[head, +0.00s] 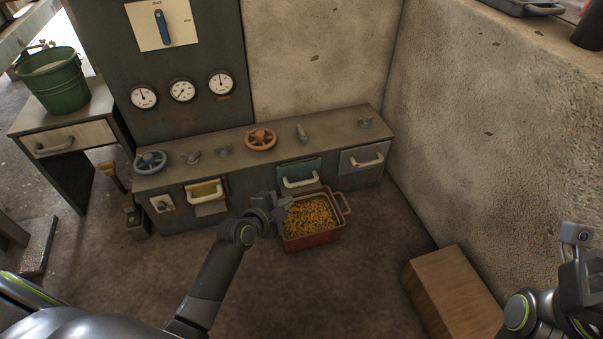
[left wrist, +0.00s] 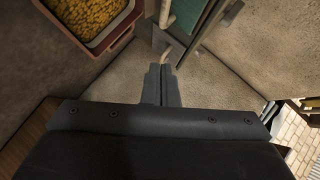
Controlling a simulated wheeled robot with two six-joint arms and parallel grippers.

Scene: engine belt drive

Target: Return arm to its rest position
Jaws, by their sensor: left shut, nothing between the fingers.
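My left arm reaches in from the lower left of the head view. My left gripper (head: 284,201) is at the left rim of a red bin (head: 312,238) filled with yellow bits, in front of the bench. In the left wrist view, the fingers of my left gripper (left wrist: 161,72) are together with nothing between them. I cannot tell whether they touch anything. My right gripper (head: 577,240) is at the right edge of the head view, partly cut off, and its fingers are not clear.
The low bench (head: 290,137) carries valve wheels and has drawers with pale handles, one teal (head: 300,170). A wooden box (head: 452,292) stands at the lower right by the wall. A green bucket (head: 54,82) sits on a side table at left. The floor in front is mostly clear.

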